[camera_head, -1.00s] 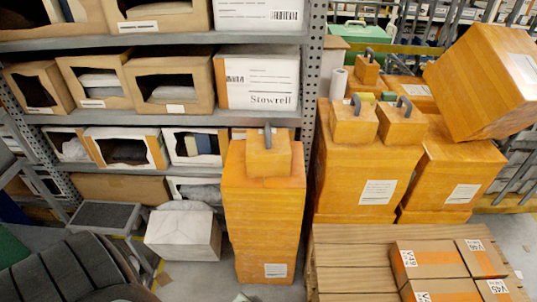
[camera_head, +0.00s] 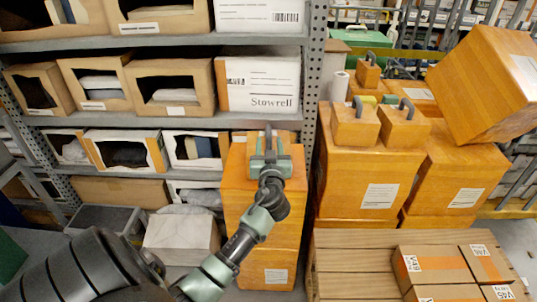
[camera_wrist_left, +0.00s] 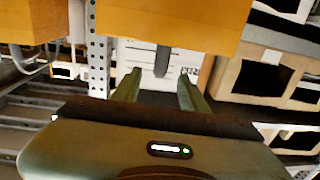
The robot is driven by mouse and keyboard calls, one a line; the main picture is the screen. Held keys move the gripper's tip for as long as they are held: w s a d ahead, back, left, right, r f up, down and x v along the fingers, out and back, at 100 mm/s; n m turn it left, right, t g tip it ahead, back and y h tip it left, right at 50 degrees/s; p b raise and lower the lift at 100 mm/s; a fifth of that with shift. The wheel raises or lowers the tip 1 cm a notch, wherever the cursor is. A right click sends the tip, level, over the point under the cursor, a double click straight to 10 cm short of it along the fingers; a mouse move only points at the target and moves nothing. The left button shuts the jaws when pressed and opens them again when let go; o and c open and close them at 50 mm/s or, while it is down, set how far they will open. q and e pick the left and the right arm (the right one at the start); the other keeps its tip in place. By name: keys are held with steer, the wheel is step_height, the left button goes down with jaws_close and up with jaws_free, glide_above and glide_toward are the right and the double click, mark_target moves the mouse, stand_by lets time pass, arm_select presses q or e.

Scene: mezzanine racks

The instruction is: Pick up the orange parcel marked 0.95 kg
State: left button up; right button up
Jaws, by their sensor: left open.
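A small orange parcel (camera_head: 287,148) with a dark upright handle sits on top of a tall orange box (camera_head: 237,200) beside the rack post. It also shows at the top of the left wrist view (camera_wrist_left: 190,22). No weight mark is readable on it. My left gripper (camera_head: 269,152) is open in front of the small parcel and hides much of its front. In the left wrist view, the handle's end (camera_wrist_left: 162,66) shows between the two spread fingers; I see no contact. Several other orange parcels with handles stand at the right. My right gripper is not in view.
A grey rack (camera_head: 313,110) with brown and white boxes stands behind and left. At the right are stacked orange boxes (camera_head: 367,170), a large tilted orange box (camera_head: 480,85) and a wooden pallet (camera_head: 340,262) with brown cartons. A white box (camera_head: 180,236) is on the floor.

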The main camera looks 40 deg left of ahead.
mark_target(269, 137)
arm_select(q)
steer(key=x, duration=0.5)
steer(key=shift+d, duration=0.1)
jaws_close()
steer(key=shift+f, duration=0.1)
stand_by(1.1)
